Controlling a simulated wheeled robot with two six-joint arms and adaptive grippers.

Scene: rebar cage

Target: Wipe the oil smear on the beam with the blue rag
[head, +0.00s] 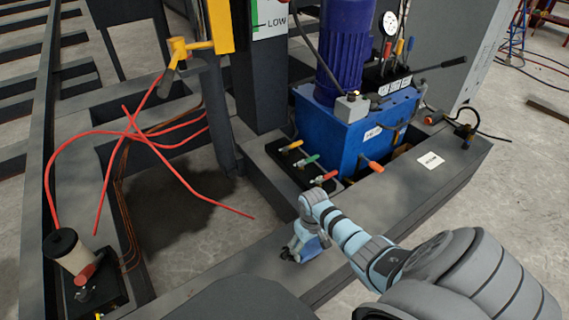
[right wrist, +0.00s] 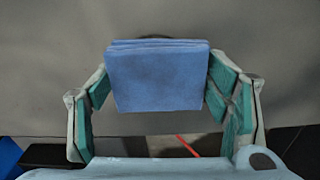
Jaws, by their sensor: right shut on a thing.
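My right gripper (head: 293,250) reaches down over the grey steel beam (head: 400,196) in the lower middle of the head view. It is shut on the blue rag (head: 312,247), a folded pad. In the right wrist view the rag (right wrist: 158,80) sits squarely between the two teal-padded fingers, with the grey beam surface (right wrist: 50,70) behind it. A dark patch, perhaps the oil smear, peeks out just above the rag's top edge (right wrist: 155,37); the rag hides the rest. I cannot tell whether the rag touches the beam. My left gripper is not in view.
A blue hydraulic unit (head: 350,132) with a motor, gauge and levers stands behind the beam. Several coloured-handled valves (head: 305,162) sit beside it. The beam's right part is mostly clear around a white label (head: 430,160).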

